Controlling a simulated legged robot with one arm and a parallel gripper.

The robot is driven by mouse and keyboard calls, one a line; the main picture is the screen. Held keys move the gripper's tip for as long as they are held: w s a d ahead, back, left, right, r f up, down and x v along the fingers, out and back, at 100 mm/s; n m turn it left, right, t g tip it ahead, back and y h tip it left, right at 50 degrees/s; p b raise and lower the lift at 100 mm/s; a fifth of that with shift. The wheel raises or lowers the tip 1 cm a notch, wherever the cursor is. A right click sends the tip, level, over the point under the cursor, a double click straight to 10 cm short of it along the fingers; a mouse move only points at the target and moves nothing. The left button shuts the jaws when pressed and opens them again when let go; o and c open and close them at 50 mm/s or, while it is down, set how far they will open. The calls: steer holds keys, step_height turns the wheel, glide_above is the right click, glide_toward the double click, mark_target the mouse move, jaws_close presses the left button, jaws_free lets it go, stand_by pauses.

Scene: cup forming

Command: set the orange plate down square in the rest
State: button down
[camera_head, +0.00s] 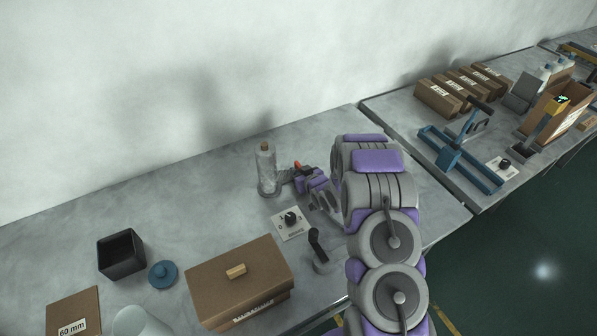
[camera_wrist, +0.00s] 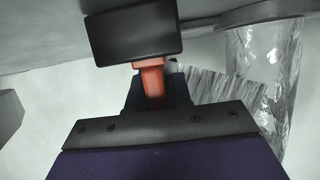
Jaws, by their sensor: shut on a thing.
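My gripper (camera_head: 303,177) is at the far end of my arm, just right of a clear-wrapped roll on the bench. It is shut on the orange plate (camera_head: 297,165), of which only a small orange piece shows. In the wrist view the orange plate (camera_wrist: 152,85) shows as a narrow strip at the gripper (camera_wrist: 152,78), below a black block and above a dark grey bar. Most of it is hidden. I cannot make out the rest clearly, nor whether the plate touches it or sits square.
The wrapped roll (camera_head: 266,168) stands close left of my gripper. A knob panel (camera_head: 289,222) and black lever (camera_head: 318,243) lie nearer. A cardboard box (camera_head: 240,283), black bin (camera_head: 121,256) and blue disc (camera_head: 162,274) stand front left. The bench left of the roll is clear.

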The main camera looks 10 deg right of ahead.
steer(key=shift+d+f, duration=0.1)
steer(key=shift+f, duration=0.1)
stand_by(0.4)
steer(key=c, duration=1)
jaws_free()
steer(key=shift+s+f, duration=0.1)
steer(key=shift+s, duration=0.05)
steer(key=p+v, duration=0.3)
steer(key=v, duration=1.4)
steer(key=shift+r, duration=0.25)
steer(key=shift+d, duration=0.1)
